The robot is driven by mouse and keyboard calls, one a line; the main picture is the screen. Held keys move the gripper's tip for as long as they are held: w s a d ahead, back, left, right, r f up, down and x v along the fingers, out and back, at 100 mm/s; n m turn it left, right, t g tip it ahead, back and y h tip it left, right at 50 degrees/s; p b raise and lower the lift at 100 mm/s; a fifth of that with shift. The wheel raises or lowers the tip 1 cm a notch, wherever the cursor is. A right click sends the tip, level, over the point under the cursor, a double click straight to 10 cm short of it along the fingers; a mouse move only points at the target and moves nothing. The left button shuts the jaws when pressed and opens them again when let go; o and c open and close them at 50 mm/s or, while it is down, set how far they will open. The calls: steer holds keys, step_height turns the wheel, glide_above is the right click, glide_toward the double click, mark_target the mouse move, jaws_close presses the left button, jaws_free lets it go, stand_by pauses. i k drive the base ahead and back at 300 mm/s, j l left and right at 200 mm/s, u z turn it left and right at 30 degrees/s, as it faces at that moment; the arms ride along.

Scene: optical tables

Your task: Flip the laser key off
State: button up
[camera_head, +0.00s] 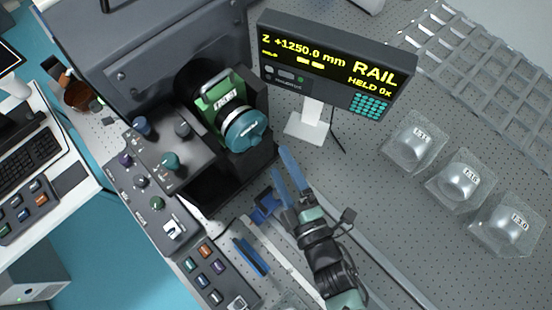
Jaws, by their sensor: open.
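My gripper (281,160) is at the centre of the head view, with two long blue fingers. They are apart, with nothing visible between them. The fingers point up in the picture, right of the dark housing with a green and teal unit (232,108). A dark control panel (150,208) with several knobs lies left of my gripper, well apart from it. A small light-coloured switch or key-like part (172,229) sits at that panel's lower end. I cannot tell for sure which control is the laser key, nor its position.
A display box reading RAIL (336,62) stands on a white post above my gripper. A button box (213,275) and a blue clamp-like part (264,206) lie lower left of it. Clear domed cases (458,182) stand at right. Perforated table surface between is free.

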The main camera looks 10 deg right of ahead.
mark_target(95, 106)
steer(key=k+j, duration=0.15)
steer(key=j, duration=0.2)
steer(key=k+j, duration=0.35)
steer(key=j, duration=0.3)
